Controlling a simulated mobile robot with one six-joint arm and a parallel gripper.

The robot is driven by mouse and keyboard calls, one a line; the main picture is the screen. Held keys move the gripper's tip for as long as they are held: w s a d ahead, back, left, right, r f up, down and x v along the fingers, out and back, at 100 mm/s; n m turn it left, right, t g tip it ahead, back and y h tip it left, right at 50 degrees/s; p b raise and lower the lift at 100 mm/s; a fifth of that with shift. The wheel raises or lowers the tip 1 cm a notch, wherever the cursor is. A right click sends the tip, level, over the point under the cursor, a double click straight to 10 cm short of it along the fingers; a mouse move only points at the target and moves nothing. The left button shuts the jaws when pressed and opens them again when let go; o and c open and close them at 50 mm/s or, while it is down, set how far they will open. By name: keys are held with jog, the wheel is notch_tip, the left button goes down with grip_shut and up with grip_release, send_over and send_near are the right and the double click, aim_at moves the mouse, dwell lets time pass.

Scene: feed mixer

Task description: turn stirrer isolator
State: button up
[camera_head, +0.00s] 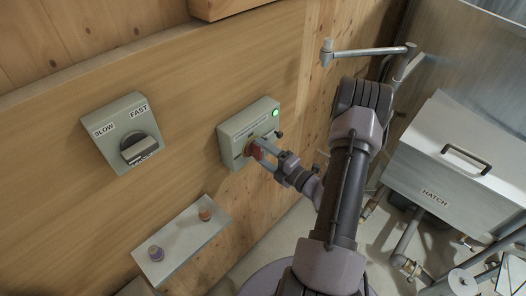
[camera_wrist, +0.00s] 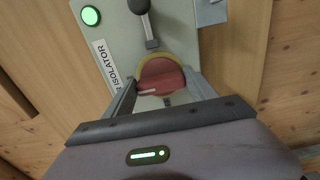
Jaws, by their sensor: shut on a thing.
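The isolator box (camera_head: 243,125) is a grey-green box on the wooden wall, with a lit green lamp (camera_head: 276,113). Its red knob (camera_head: 254,150) sits on the front, with a yellow ring behind it in the wrist view. My gripper (camera_head: 258,150) reaches in from the right. In the wrist view the red knob (camera_wrist: 162,76) lies between my two fingers, which are shut on it. The label (camera_wrist: 105,65) reading "ISOLATOR" is partly hidden by a finger. A dark-knobbed lever (camera_wrist: 146,22) stands above the knob, and the green lamp (camera_wrist: 91,16) is lit there too.
A SLOW/FAST switch box (camera_head: 125,135) is on the wall to the left. A small shelf (camera_head: 180,243) below holds a purple and a brown piece. A metal box marked HATCH (camera_head: 450,165) and pipes stand at right.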

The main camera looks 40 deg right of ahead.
dwell(0.4)
jog(key=o, duration=1.4)
jog(key=shift+c, duration=0.2)
jog(key=s+d+b, duration=0.1)
jog(key=s+b, duration=0.1)
jog(key=s, duration=1.5)
jog(key=shift+s+d, duration=0.15)
jog(key=shift+s, duration=0.05)
